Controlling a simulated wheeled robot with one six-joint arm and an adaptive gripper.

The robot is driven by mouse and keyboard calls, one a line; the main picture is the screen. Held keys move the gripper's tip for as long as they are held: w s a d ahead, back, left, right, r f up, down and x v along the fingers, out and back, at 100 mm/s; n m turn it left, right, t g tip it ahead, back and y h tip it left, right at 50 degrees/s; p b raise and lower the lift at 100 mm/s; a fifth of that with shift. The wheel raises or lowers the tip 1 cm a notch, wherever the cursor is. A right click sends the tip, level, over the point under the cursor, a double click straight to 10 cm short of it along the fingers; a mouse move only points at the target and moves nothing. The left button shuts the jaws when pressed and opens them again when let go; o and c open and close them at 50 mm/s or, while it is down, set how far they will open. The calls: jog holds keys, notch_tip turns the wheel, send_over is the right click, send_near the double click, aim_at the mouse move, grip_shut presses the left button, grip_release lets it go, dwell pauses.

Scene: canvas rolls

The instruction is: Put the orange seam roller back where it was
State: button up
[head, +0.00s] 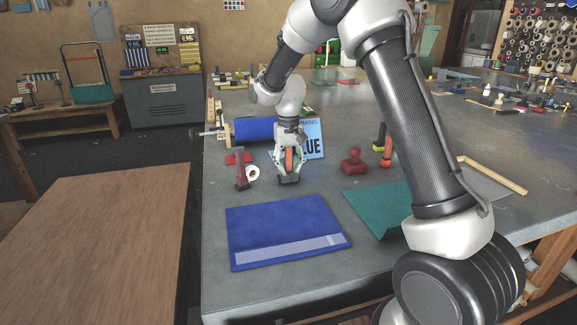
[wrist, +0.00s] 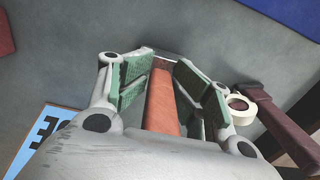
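The orange seam roller (head: 289,159) stands upright on the workbench in the head view, with its dark end low at the bench top. My gripper (head: 288,165) points down around its orange handle. In the wrist view the orange handle (wrist: 161,98) lies between the green finger pads of my gripper (wrist: 162,75). The pads appear to touch it near the tips. The roller's lower end is mostly hidden in the wrist view.
A maroon-handled tool (head: 241,169) and a tape roll (head: 252,173) sit close left. A blue roll (head: 254,130) and a light-blue sign (head: 314,139) are behind. A red stamp (head: 354,162) and another orange-handled tool (head: 387,153) stand right. A blue cloth (head: 284,224) lies in front.

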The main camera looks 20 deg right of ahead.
notch_tip(320, 180, up, 13)
jog(key=shift+r, duration=0.2)
jog(key=s+d+r+t, duration=0.1)
jog(key=s+d+r, duration=0.35)
jog(key=s, duration=0.35)
jog(key=s+d+r+t, duration=0.1)
jog(key=s+d+r, duration=0.35)
jog(key=s, duration=0.35)
jog(key=s+d+f+t, duration=0.1)
jog(key=s+d+f, duration=0.1)
jog(key=s, duration=0.8)
jog(key=s+d+f+t, duration=0.1)
jog(key=s+d+f, duration=0.1)
jog(key=s, duration=0.8)
jog(key=shift+d+f, duration=0.35)
jog(key=shift+d, duration=0.55)
